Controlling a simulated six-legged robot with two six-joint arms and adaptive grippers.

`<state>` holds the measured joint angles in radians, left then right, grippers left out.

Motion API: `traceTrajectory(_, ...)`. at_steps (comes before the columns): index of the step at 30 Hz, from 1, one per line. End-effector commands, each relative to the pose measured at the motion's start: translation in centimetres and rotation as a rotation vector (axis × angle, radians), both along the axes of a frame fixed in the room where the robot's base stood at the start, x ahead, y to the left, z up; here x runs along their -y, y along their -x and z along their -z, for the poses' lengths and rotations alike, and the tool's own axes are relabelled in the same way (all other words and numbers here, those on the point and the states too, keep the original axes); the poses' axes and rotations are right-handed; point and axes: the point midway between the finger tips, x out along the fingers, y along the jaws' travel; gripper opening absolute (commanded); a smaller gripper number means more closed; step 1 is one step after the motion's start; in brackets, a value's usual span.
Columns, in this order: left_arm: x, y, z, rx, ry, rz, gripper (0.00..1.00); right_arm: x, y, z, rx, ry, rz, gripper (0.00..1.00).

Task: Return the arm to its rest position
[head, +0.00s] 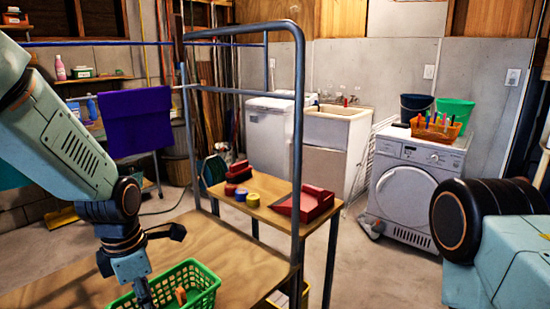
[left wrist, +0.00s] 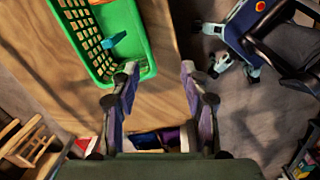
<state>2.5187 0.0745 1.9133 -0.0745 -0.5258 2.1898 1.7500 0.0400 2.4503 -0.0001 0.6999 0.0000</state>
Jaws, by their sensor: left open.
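My left arm comes in from the left in the head view and points down at the green basket (head: 203,290). My left gripper (head: 145,292) is at the basket's left part, its tips cut off by the lower edge. In the left wrist view my left gripper (left wrist: 158,68) is open, with nothing between its fingers. One fingertip overlaps the rim of the green basket (left wrist: 147,50); I cannot tell if they touch. A blue item (left wrist: 115,40) lies in the basket, and an orange item (head: 180,295) shows there in the head view. My right gripper is out of view.
The basket stands on a wooden table (head: 225,255). A metal rail frame (head: 299,130) rises at its far side, with a purple cloth (head: 136,122) hanging on a bar. Behind are a small table with a red dustpan (head: 312,203), a sink (head: 338,125) and a washing machine (head: 415,185).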

Motion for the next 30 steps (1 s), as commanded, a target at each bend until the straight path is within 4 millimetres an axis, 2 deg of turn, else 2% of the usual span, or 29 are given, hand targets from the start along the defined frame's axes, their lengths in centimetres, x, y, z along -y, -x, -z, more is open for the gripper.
traceTrajectory(5,0.1,-1.3,0.1,0.079,-0.02,0.205,0.46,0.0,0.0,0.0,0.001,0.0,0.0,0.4)
traceTrajectory(11,0.4,-2.4,0.8,0.206,-0.092,0.556,0.46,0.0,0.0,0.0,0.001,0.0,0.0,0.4)
traceTrajectory(17,0.8,-1.9,3.7,0.288,-0.206,0.955,0.46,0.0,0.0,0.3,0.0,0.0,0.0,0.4)
traceTrajectory(20,0.9,-0.9,5.9,0.305,-0.267,1.153,0.46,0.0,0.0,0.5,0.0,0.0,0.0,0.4)
traceTrajectory(25,1.0,2.0,10.4,0.301,-0.368,1.491,0.46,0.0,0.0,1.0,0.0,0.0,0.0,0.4)
traceTrajectory(29,1.1,5.9,14.5,0.264,-0.425,1.752,0.46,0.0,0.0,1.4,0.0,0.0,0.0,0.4)
traceTrajectory(30,1.1,7.6,15.9,0.245,-0.435,1.834,0.46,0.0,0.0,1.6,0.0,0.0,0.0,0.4)
